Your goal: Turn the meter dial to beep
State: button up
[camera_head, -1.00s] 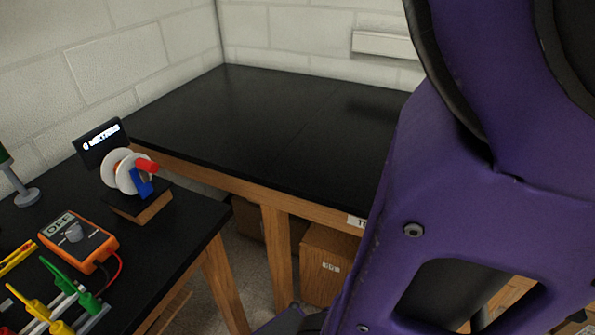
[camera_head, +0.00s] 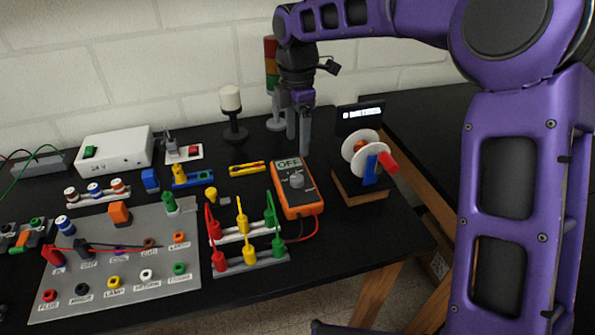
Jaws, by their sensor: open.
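The orange meter (camera_head: 303,204) lies on the black table right of centre. Its screen (camera_head: 288,163) reads OFF. Its grey round dial (camera_head: 296,181) sits in the middle of its dark face. The markings around the dial are too small to read. My gripper (camera_head: 298,150) points down from my purple arm, just above or behind the meter's top end. Its fingers are open and nothing shows between them. I cannot tell exactly how high the fingertips are above the table.
A crank device with white discs (camera_head: 368,154) and a display (camera_head: 361,114) stands right of the meter. Racks with red, yellow and green plugs (camera_head: 248,240) stand close at its left. A grey panel (camera_head: 125,250) with coloured sockets lies further left. A signal tower (camera_head: 271,60) stands behind my gripper.

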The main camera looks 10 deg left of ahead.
aim_at(297, 177)
notch_tip(297, 177, down, 11)
jog(key=shift+r, duration=0.1)
dwell(0.3)
grip_shut()
